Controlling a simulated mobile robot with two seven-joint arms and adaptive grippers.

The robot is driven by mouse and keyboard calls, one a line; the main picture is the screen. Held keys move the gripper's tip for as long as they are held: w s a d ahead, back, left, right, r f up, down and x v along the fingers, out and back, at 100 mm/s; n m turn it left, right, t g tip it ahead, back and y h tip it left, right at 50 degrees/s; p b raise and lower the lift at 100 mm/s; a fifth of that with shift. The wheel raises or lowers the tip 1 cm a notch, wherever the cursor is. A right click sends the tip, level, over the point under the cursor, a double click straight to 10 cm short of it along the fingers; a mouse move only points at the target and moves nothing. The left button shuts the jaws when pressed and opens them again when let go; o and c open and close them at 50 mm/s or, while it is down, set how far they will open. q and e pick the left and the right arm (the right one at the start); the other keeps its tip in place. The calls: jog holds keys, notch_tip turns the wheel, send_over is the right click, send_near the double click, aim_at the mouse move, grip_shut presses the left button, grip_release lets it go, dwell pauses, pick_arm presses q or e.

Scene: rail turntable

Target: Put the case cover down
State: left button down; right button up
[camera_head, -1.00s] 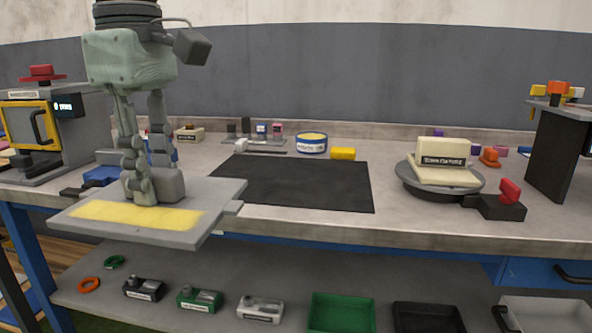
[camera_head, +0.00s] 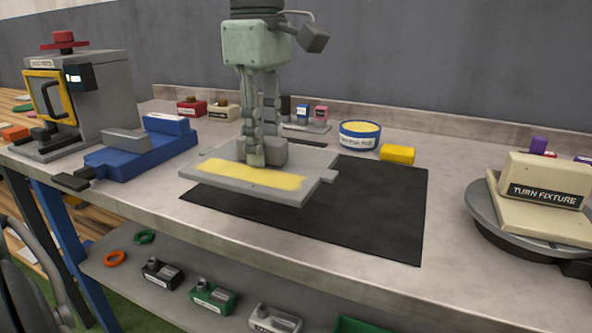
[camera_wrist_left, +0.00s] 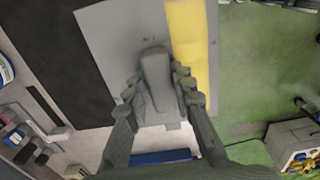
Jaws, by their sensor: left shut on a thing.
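The case cover (camera_head: 215,170) is a flat grey plate with a yellow strip and a raised grey block on top. My left gripper (camera_head: 262,155) is shut on that block and holds the cover roughly level over the left part of the black mat (camera_head: 370,205). The cover hides part of the mat and seems to hang above it; the exact gap is hard to tell. In the left wrist view the cover (camera_wrist_left: 105,45) spreads out beyond the fingers (camera_wrist_left: 158,85), with its yellow strip to the right. My right gripper is out of view.
A blue vise-like fixture (camera_head: 130,158) stands left of the mat, before a grey machine (camera_head: 95,95). A yellow-topped round tin (camera_head: 360,136) and a yellow block (camera_head: 397,153) sit behind the mat. A turn fixture (camera_head: 535,205) stands at right. The mat's right part is clear.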

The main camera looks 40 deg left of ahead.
pick_arm(q)
jog(key=w+f, duration=0.1)
jog(key=w, duration=0.1)
jog(key=w+a+f, duration=0.1)
jog(key=w, duration=0.1)
jog(key=w+f, duration=0.1)
jog(key=w, duration=0.1)
jog(key=shift+w+a+f+p, duration=0.15)
jog(key=shift+a+f+p, duration=0.1)
jog(key=shift+f+p, duration=0.1)
jog(key=shift+w+a+f, duration=0.1)
jog(key=shift+w+f, duration=0.25)
jog(key=shift+w, duration=0.05)
jog(key=shift+f, duration=0.25)
notch_tip(320, 180, down, 3)
jog(key=shift+f, duration=0.1)
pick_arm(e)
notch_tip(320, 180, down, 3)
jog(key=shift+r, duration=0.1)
pick_arm(q)
jog(key=shift+f, duration=0.15)
jog(key=c, duration=1.7)
grip_release()
jog(key=o, duration=0.4)
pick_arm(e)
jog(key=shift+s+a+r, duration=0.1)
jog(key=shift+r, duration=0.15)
